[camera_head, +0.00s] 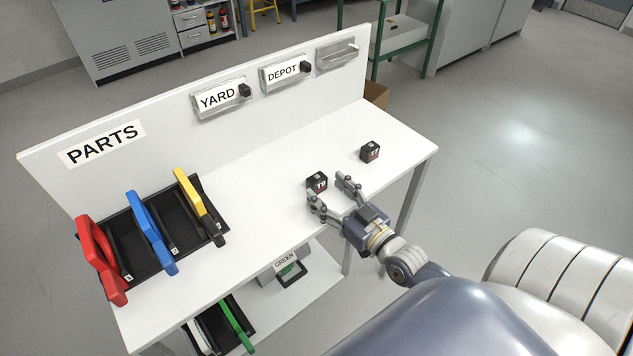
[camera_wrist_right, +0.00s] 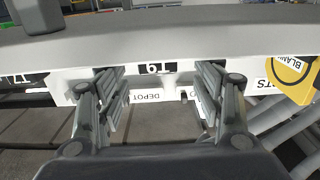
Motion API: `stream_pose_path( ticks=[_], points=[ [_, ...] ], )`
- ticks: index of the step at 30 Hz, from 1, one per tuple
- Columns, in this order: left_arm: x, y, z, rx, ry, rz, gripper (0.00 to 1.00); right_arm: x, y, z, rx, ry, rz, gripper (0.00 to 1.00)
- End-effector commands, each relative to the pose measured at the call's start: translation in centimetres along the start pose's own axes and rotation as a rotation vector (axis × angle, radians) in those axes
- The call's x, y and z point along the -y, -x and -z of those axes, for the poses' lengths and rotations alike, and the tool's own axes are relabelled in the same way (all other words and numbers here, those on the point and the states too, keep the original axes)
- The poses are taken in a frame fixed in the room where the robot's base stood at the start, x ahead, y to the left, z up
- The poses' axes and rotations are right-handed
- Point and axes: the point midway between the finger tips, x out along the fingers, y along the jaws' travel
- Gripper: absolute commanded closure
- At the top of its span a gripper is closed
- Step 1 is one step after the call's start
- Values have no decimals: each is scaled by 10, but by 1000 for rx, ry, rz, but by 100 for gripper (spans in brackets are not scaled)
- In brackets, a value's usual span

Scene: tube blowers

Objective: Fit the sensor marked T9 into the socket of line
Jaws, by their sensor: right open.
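The T9 sensor (camera_head: 317,181) is a small black cube with a white and red label, standing on the white bench top. In the right wrist view the T9 sensor (camera_wrist_right: 156,69) shows upside down between my fingers. My right gripper (camera_head: 328,190) is open, its fingertips close to the cube's near side; I cannot tell if they touch it. A similar cube (camera_head: 370,152), its label seemingly T7, stands farther right. On the back panel are plates marked YARD (camera_head: 218,98) and DEPOT (camera_head: 282,74), each with a black fitting at its right end. My left gripper is not in view.
An unlabelled metal plate (camera_head: 337,53) is right of DEPOT. A black rack (camera_head: 160,238) under the PARTS sign (camera_head: 102,143) holds red, blue and yellow-handled parts at the left. A lower shelf (camera_head: 300,298) carries a GREEN sign. The bench middle is clear.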

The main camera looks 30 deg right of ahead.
Motion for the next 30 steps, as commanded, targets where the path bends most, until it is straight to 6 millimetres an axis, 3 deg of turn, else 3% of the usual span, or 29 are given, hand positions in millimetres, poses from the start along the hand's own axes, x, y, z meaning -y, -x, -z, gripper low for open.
stream_pose_path(
  ticks=[12,22,28,30],
  points=[
    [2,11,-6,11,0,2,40,-3,-46,5,-1,1,0,38],
    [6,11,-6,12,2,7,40,-2,-51,4,0,2,0,38],
    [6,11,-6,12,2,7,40,-3,-51,4,0,1,0,81],
    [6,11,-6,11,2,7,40,-3,-51,4,0,1,0,87]
  ],
)
